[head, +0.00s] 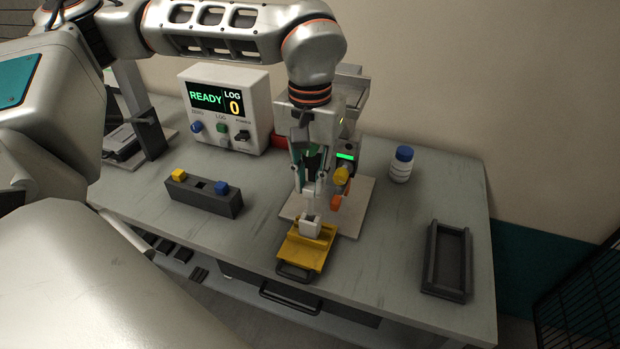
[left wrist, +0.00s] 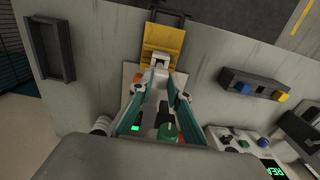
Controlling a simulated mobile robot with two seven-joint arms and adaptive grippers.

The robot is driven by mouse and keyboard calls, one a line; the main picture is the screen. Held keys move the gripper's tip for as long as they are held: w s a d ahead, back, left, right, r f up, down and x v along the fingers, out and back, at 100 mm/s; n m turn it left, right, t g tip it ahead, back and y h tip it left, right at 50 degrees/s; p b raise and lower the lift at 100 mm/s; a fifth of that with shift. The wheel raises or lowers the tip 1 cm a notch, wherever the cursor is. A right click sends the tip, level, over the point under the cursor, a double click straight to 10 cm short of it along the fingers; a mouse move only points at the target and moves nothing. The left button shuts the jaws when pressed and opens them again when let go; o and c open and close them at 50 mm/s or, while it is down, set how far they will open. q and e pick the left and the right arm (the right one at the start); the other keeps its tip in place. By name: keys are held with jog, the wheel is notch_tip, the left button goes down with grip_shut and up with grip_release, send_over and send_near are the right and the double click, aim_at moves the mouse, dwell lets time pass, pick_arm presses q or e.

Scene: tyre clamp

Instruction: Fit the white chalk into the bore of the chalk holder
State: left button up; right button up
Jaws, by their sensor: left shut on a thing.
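My left gripper (head: 309,184) points down and is shut on the white chalk (head: 310,203), a slim pale piece below the fingertips. Directly under it a small white block (head: 311,228), seemingly the chalk holder, sits on a yellow carriage (head: 297,248). The chalk's lower end is at the block's top; I cannot tell whether it is inside the bore or just above it. In the left wrist view the gripper (left wrist: 159,84) shows in line with the white block (left wrist: 159,61) on the yellow carriage (left wrist: 163,36). My right gripper is not in view.
A dark rack (head: 203,197) holds a yellow piece and a blue piece with an empty middle slot. A control box (head: 228,110) reads READY, LOG 0. A blue-capped bottle (head: 401,164) and an empty dark tray (head: 446,262) stand right. The worktop between is clear.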

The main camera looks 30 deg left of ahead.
aim_at(310, 214)
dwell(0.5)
pick_arm(q)
jog(key=shift+f, duration=0.2)
dwell(0.3)
jog(key=shift+f+b, duration=1.55)
jog(key=shift+f, duration=1.65)
jog(key=o, duration=1)
jog(key=shift+r, duration=0.15)
notch_tip(310, 214, up, 12)
jog(key=shift+f, duration=0.1)
jog(key=shift+s, duration=0.1)
